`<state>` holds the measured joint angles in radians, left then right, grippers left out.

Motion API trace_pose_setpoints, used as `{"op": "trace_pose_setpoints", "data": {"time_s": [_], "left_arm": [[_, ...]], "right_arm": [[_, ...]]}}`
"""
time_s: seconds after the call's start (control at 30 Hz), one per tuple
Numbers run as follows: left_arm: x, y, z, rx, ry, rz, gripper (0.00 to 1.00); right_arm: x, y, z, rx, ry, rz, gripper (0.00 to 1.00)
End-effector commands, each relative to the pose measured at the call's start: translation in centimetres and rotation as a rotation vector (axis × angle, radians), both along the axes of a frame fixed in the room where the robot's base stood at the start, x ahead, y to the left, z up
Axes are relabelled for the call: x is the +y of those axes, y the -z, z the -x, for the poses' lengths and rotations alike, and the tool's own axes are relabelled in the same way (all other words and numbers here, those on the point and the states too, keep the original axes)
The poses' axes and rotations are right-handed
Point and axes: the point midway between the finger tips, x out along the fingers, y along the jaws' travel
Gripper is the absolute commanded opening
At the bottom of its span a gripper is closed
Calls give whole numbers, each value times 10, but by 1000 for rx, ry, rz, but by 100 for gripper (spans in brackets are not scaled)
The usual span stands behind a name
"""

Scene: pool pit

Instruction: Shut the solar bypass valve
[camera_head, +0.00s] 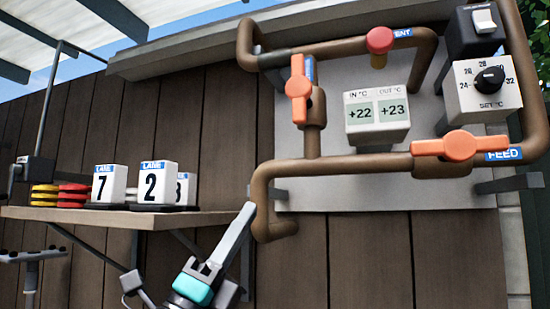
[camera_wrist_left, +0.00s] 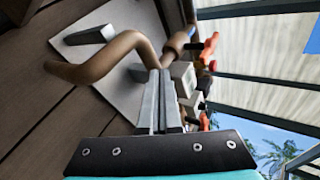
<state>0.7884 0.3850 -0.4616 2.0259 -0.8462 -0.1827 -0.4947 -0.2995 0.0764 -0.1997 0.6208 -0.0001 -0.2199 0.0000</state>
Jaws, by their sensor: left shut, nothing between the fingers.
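An orange lever handle (camera_head: 299,88) stands upright on the vertical brown pipe at the left of the panel; its blue label is mostly hidden behind it, so I cannot read it. A second orange lever handle (camera_head: 460,146) lies along the lower horizontal pipe beside a FEED label. A red knob (camera_head: 380,40) sits at the top by a label ending in "ENT". My left gripper (camera_head: 245,215) is shut and empty, below and left of the upright lever, near the lower pipe bend; in the left wrist view its fingers (camera_wrist_left: 159,85) point toward the pipes. My right gripper is out of view.
A set dial (camera_head: 488,78) and a switch (camera_head: 484,22) are at right. A shelf (camera_head: 120,217) with number blocks and stacked discs juts out at left. Brown pipes (camera_head: 340,165) stand off the panel.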

Motion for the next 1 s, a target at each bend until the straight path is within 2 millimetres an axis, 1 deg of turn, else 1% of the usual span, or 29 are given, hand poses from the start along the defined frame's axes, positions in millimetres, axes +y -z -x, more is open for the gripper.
{"op": "trace_pose_setpoints", "data": {"time_s": [0.03, 0.1, 0.2, 0.4, 0.53, 0.63, 0.77, 0.87, 1.0], "left_arm": [[-9, -17, 9, -81, -16, -69, 0], [-22, -35, 20, -185, -38, -165, 0], [-40, -56, 36, -328, -78, -301, 0], [-70, -84, 62, -598, -181, -579, 0], [-83, -97, 74, -757, -265, -762, 0], [-90, -105, 78, -868, -339, -906, 0], [-92, -115, 81, -996, -444, -1093, 0], [-88, -124, 80, -1078, -533, -1238, 0], [-74, -141, 77, -1162, -668, -1443, 0]], "right_arm": [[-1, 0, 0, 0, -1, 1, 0], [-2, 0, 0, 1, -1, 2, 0], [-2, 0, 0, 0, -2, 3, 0], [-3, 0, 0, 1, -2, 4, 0], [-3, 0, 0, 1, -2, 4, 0], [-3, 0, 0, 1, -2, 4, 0], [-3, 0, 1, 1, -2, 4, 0], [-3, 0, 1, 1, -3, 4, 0], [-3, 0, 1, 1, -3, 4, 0]]}}
